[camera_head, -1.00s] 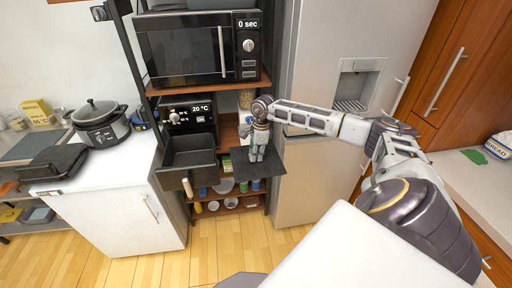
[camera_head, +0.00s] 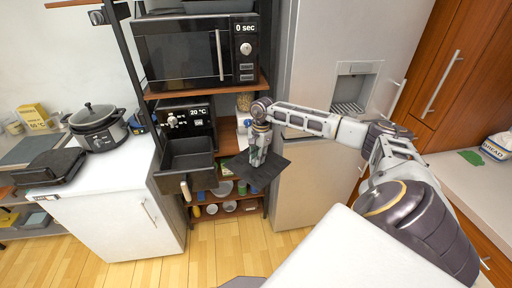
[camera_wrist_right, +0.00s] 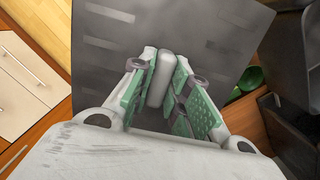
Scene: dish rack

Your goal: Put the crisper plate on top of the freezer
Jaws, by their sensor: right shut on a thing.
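The crisper plate, a dark flat square sheet (camera_head: 272,173), hangs under my right gripper (camera_head: 257,158) in the head view, in front of the shelf unit. In the right wrist view the plate (camera_wrist_right: 230,25) shows slots and a pale upright grip (camera_wrist_right: 161,78). The green pads of my right gripper (camera_wrist_right: 165,95) are shut on that grip. The low white cabinet with a handle, which looks like the freezer (camera_head: 118,215), stands at the left. Its white top (camera_head: 125,165) carries a cooker and a black grill. My left gripper is not in view.
An open dark fryer drawer (camera_head: 190,160) juts out between the plate and the white cabinet. The slow cooker (camera_head: 98,125) and black grill (camera_head: 50,167) leave free room on the cabinet's front right. A microwave (camera_head: 195,50) is above; a tall fridge (camera_head: 335,50) stands right.

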